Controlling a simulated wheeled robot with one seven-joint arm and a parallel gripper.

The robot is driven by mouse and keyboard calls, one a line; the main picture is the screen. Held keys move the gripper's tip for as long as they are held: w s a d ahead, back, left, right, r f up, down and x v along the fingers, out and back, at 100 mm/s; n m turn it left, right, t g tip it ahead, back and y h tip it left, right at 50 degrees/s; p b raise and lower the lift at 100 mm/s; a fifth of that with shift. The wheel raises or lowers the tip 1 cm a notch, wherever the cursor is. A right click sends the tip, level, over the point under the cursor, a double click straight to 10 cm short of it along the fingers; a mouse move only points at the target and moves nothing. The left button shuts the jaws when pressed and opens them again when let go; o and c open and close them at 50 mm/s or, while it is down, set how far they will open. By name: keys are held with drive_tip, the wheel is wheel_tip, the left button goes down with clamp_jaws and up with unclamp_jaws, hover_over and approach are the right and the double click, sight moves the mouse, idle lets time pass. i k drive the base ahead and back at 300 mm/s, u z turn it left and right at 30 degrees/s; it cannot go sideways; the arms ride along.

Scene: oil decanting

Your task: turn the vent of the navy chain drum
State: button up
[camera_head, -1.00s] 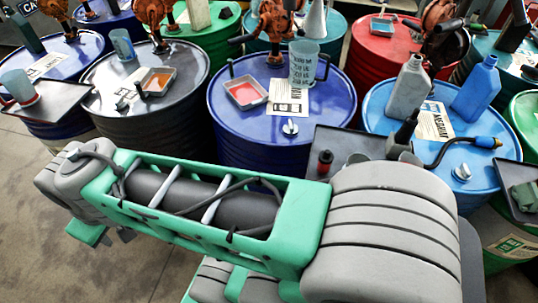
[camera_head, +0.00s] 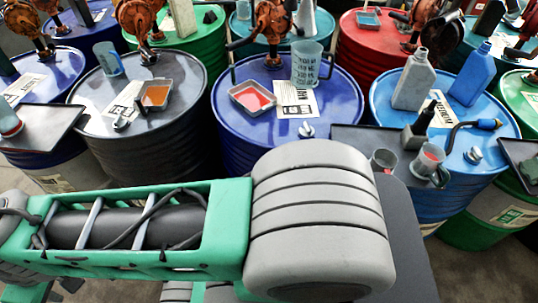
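A navy blue drum (camera_head: 235,125) stands in the centre. On its lid, near the front, is a small silver vent cap (camera_head: 307,129). A second dark blue drum (camera_head: 82,48) stands at the far left. The lid labels are too small to read, so I cannot tell which one is chain. My arm's green and grey links fill the lower left and centre. My gripper is outside the view.
The centre drum carries a red-filled tray (camera_head: 233,97), a clear jug (camera_head: 306,68), a paper label (camera_head: 296,108) and a rusty pump (camera_head: 272,28). A dark grey drum (camera_head: 150,150) stands left, a light blue drum (camera_head: 455,190) right.

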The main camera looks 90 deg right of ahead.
sight(308, 131)
drive_tip(key=z, duration=0.05)
drive_tip(key=i, duration=0.4)
drive_tip(key=z, duration=3.55)
drive_tip(key=i, duration=0.5)
drive_tip(key=u, duration=0.65)
drive_tip(key=k, duration=0.9)
drive_tip(key=z, duration=0.7)
drive_tip(key=i, duration=0.95)
drive_tip(key=u, duration=0.05)
